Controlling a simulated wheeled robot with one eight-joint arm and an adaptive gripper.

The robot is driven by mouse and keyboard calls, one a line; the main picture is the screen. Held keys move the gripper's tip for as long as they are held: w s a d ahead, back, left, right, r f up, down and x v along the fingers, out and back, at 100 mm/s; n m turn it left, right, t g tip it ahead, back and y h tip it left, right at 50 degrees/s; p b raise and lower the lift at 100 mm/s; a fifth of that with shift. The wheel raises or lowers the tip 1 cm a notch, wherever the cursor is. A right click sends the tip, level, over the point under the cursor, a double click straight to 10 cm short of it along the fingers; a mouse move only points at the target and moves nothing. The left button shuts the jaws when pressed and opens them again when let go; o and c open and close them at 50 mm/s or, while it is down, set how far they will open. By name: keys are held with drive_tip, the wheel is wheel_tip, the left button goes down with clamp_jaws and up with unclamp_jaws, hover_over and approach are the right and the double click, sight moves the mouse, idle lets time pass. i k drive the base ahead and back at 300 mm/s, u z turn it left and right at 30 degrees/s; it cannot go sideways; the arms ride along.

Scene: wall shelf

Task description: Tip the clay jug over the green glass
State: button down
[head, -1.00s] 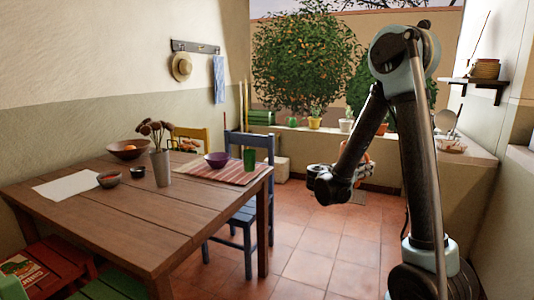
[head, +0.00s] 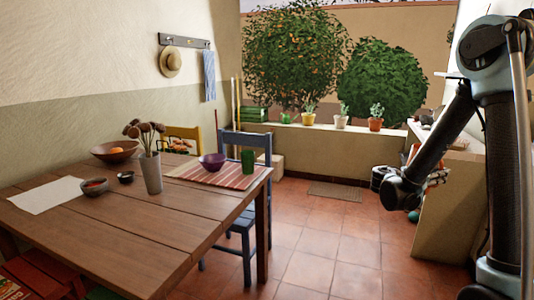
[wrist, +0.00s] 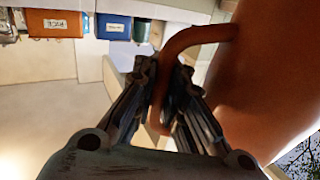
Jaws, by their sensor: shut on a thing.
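The clay jug (wrist: 262,85) fills the right side of the wrist view, an orange-brown body with a looped handle (wrist: 198,36). My gripper (wrist: 166,78) is shut on that handle, with a finger on either side of it. The jug's mouth is out of the wrist view. In the head view my gripper (head: 436,178) hangs at the right, over the floor and well apart from the table; the jug is mostly hidden there by my arm. The green glass (head: 248,162) stands upright on the striped mat (head: 215,176), near the table's right end.
On the wooden table (head: 130,227) a purple bowl (head: 212,162) stands left of the glass, and a grey vase of dried pods (head: 151,173) farther left. Tiled floor (head: 335,250) between table and arm is clear.

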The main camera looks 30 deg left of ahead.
sight(248, 158)
drive_tip(key=z, duration=0.15)
drive_tip(key=k, duration=0.95)
drive_tip(key=u, duration=1.15)
drive_tip(key=i, duration=0.6)
drive_tip(key=u, duration=0.05)
